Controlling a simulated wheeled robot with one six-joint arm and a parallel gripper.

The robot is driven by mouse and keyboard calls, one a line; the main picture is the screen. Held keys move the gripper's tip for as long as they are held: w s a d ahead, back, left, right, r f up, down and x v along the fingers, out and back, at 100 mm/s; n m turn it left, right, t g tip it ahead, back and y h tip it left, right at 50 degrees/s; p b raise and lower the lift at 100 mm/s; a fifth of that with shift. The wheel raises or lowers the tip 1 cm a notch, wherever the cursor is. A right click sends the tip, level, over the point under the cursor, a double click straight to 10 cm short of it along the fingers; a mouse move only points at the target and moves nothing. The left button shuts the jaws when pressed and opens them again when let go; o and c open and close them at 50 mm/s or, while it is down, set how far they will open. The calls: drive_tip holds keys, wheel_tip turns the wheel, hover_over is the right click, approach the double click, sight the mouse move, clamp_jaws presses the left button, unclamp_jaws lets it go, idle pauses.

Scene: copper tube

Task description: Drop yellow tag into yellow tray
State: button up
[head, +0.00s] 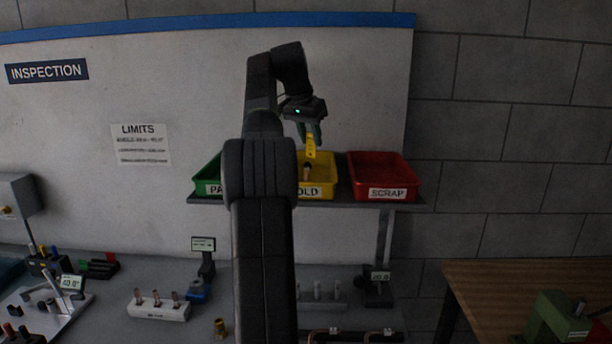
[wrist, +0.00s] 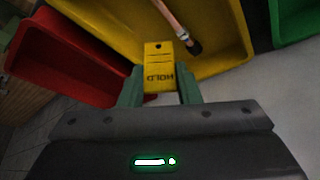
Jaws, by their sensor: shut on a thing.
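My gripper (head: 309,133) is shut on the yellow tag (head: 311,147) and holds it above the yellow tray (head: 326,185). In the wrist view the tag (wrist: 159,66) reads "HOLD", has a small dark hole, and sits between the green fingers of my gripper (wrist: 160,92). The yellow tray (wrist: 225,62) lies beyond it. A copper tube (wrist: 175,20) with a dark end is inside the yellow tray. My arm hides the left part of this tray and its label in the head view.
The red tray (head: 381,171), labelled "SCRAP", stands right of the yellow tray on the shelf (head: 350,203). A green tray (head: 206,180) stands left, partly behind my arm. On the bench below are a white rack (head: 158,308) with several tubes, and gauges.

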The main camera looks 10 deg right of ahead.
sight(311, 148)
drive_tip(key=shift+f, duration=2.45)
drive_tip(key=o, duration=1)
drive_tip(key=shift+r, duration=0.1)
drive_tip(key=v, duration=1.2)
drive_tip(key=shift+w+f, duration=0.15)
drive_tip(key=shift+f, duration=0.05)
drive_tip(key=x, duration=1.2)
drive_tip(key=shift+r, duration=0.95)
